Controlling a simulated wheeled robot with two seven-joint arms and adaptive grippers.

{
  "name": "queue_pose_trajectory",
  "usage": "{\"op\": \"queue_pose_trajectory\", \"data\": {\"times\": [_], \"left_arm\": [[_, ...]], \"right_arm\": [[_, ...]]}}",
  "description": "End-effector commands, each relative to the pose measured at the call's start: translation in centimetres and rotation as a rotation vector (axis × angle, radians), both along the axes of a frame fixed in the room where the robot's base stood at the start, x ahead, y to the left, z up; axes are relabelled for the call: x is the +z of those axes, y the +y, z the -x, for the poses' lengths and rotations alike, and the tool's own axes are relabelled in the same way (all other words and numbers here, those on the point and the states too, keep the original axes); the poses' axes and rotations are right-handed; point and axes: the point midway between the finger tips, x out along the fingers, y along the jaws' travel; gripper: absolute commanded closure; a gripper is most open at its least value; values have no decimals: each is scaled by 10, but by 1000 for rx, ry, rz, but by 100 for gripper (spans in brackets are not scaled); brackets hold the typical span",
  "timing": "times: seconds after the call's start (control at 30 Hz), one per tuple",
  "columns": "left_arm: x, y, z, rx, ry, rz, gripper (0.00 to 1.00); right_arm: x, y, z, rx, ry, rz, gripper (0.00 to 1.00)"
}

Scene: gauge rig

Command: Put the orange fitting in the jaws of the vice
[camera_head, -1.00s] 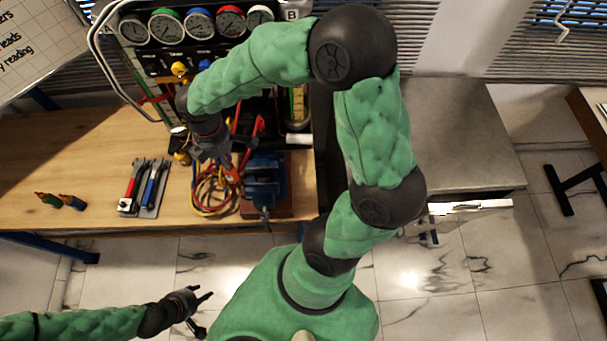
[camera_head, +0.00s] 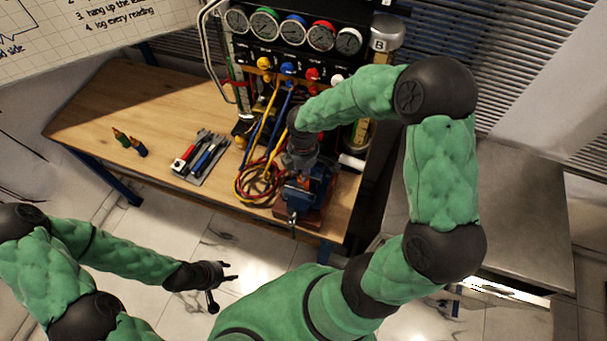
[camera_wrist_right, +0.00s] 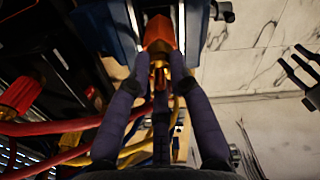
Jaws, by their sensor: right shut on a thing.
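The blue vice (camera_head: 318,184) stands at the front right of the wooden bench. My right gripper (camera_head: 301,172) is over it, pointing down, and partly covers it. In the right wrist view, my right gripper (camera_wrist_right: 158,72) is shut on the orange fitting (camera_wrist_right: 158,36). The fitting lies between the blue parts of the vice (camera_wrist_right: 196,28); I cannot tell whether it touches them or how deep it sits. My left gripper (camera_head: 226,272) is open and empty, low in front of the bench; it also shows at the right wrist view's right edge.
Coiled red and yellow leads (camera_head: 253,182) lie just left of the vice. A grey tool tray (camera_head: 203,158) and small green and blue-orange pieces (camera_head: 130,142) lie further left. The gauge panel (camera_head: 292,65) stands behind.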

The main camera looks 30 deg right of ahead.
Motion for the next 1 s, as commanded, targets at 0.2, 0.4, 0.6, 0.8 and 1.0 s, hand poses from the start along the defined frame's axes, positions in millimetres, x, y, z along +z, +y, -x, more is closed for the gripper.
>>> {"op": "queue_pose_trajectory", "data": {"times": [0.2, 0.4, 0.6, 0.8, 1.0], "left_arm": [[-3, 0, 0, 0, 0, 0, 60], [-3, 0, 0, 0, 0, 0, 60], [-5, 0, 0, 0, 0, 0, 60], [-5, 0, 0, 0, 0, 0, 60], [-4, 0, 0, 0, 0, 0, 60]], "right_arm": [[-22, 0, 0, 0, -1, 0, 100], [-22, 0, -1, 0, -1, 0, 100], [-26, 0, 0, 0, 0, 0, 68], [-25, 0, 0, 0, 1, 0, 55], [-24, 0, 0, 0, 0, 0, 55]]}}
